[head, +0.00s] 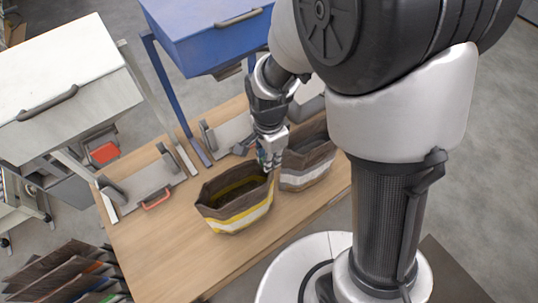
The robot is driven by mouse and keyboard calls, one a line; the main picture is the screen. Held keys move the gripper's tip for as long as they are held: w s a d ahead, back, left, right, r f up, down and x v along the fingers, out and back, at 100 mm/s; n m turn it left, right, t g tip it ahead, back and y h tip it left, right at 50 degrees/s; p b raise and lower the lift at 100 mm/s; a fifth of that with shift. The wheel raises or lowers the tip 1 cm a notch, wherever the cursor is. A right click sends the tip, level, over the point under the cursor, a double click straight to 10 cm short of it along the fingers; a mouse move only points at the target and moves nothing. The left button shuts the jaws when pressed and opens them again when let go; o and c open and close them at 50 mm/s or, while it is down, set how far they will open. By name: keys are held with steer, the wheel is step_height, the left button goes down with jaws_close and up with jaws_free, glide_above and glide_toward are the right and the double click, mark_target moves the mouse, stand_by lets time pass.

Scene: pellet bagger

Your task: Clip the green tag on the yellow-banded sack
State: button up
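The yellow-banded sack (240,221) stands open-topped on the wooden table, dark brown with a yellow and a pale band. My gripper (270,160) points down at the sack's back right rim, between it and a second sack. The fingers are small and partly blurred, with a bluish patch at them, so I cannot tell whether they are open or hold something. I cannot make out a green tag at the gripper or on the sack's rim.
A brown sack with a white band (306,180) stands close on the right. A white hopper (62,85) and a blue hopper (212,35) stand over the table's (165,250) back edge. Folded sacks (62,275) lie at lower left. The table's front left is clear.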

steer(key=shift+o, duration=0.8)
steer(key=shift+w+r, duration=0.1)
steer(key=shift+r, duration=0.05)
steer(key=shift+r, duration=0.25)
step_height(320, 180, up, 11)
steer(key=shift+r, duration=0.2)
steer(key=shift+d, duration=0.1)
